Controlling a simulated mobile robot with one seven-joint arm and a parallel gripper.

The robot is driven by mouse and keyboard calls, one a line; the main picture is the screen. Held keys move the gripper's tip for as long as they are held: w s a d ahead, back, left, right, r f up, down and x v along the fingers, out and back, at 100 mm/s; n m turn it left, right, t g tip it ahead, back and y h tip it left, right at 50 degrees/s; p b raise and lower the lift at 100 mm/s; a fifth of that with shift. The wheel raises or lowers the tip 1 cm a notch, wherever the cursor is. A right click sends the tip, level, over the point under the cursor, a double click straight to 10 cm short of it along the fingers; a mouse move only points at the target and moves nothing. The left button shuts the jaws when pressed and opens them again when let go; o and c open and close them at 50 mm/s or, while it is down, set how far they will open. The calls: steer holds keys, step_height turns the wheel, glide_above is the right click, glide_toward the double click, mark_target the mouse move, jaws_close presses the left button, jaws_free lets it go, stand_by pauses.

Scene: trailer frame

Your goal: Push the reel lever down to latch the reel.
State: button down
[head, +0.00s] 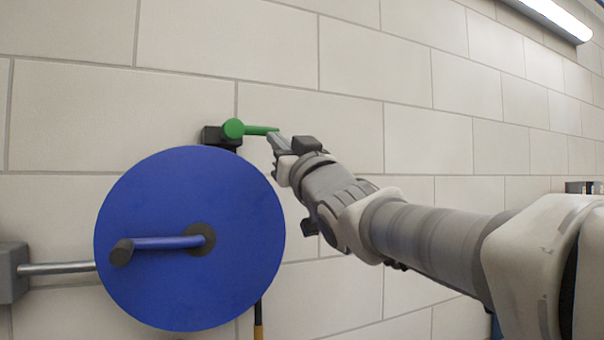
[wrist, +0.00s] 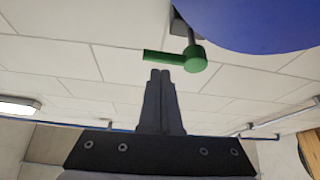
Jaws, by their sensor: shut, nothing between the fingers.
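The reel is a large blue disc (head: 160,285) on the wall, with a blue crank handle (head: 165,242). The green reel lever (head: 258,130) sits on a dark block (head: 213,136) just above the reel and points right, about level. My gripper (head: 271,137) is shut and empty at the lever's right end. In the wrist view the green lever (wrist: 172,57) lies just beyond the tips of my shut gripper (wrist: 160,74). I cannot tell whether the tips touch it. The blue reel (wrist: 250,20) also shows there at the top right.
A grey wall bracket (head: 12,272) with a metal rod (head: 57,268) stands left of the reel. A lamp (head: 553,15) is at the top right. The block wall (head: 300,100) around the lever is clear above and right.

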steer(key=r+b+v, duration=0.1)
steer(key=b+v, duration=0.1)
steer(key=v, duration=1)
steer(key=d+f+m+g+h, duration=0.3)
steer(key=d+f+h, duration=0.2)
steer(key=f, duration=0.5)
steer(key=d+f+m+g+h, duration=0.25)
steer(key=d+f+h, duration=0.25)
steer(key=f, duration=0.6)
steer(key=s+d+f+g, duration=0.1)
steer(key=s+f+g, duration=0.3)
steer(key=s+f, duration=0.4)
steer(key=s+d+f+m+g+h, duration=0.1)
steer(key=s+f+g, duration=0.4)
steer(key=s+f, duration=0.3)
step_height(320, 180, down, 5)
steer(key=shift+s+d+r, duration=0.1)
steer(key=shift+s+d, duration=0.1)
steer(key=shift+d, duration=0.2)
steer(key=shift+g, duration=0.25)
